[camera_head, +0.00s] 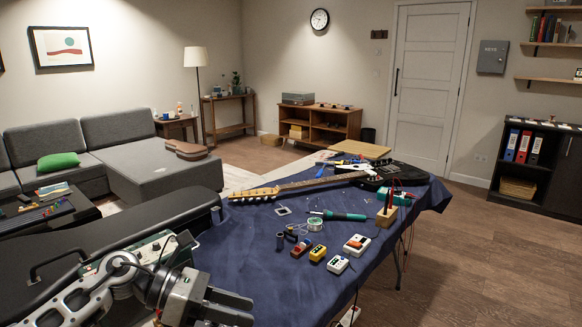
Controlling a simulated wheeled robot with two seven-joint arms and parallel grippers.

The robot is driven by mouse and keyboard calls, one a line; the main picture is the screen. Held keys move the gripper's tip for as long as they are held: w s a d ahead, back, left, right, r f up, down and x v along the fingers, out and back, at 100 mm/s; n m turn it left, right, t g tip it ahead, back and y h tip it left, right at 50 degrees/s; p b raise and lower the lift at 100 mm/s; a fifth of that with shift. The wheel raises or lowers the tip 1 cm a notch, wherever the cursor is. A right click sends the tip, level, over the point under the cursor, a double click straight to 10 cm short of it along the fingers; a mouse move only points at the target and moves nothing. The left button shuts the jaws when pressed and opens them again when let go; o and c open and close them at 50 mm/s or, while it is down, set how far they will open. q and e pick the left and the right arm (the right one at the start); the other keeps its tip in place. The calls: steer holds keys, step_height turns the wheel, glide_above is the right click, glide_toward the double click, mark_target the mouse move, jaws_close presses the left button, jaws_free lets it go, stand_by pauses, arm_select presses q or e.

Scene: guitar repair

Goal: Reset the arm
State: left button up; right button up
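My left arm comes in at the lower left of the head view. Its dark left gripper (236,306) points right, low in front of the blue-covered table (232,262). Its two fingers lie close together from this angle, and I cannot tell whether a gap stands between them. I see nothing held in it. My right arm and gripper are not in view.
Pedals, including a yellow one (317,253), a white one (338,264) and another (357,244), sit on the table. A green-handled soldering iron (345,216) and solder spool (315,224) lie near them. A black case (120,235) is at left. Floor (480,250) is clear at right.

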arm_select(q)
steer(key=s+d+n+t+h, duration=0.2)
steer(key=d+n+t+h, duration=0.35)
steer(key=n, duration=0.45)
steer(key=s+a+f+n+t+y, duration=0.2)
steer(key=a+f+n+t+y, duration=0.35)
steer(key=n, duration=0.85)
steer(key=s+a+f+n+t+y, duration=0.35)
steer(key=f+n+y, duration=0.4)
steer(key=n, duration=0.75)
steer(key=s+a+f+n+g+y, duration=0.2)
steer(key=s+f+n+g+y, duration=0.1)
steer(key=s+f+n, duration=0.4)
steer(key=s+f+g, duration=0.1)
steer(key=s+f, duration=0.1)
steer(key=s, duration=0.1)
steer(key=shift+n+g, duration=0.35)
steer(key=shift+n, duration=0.05)
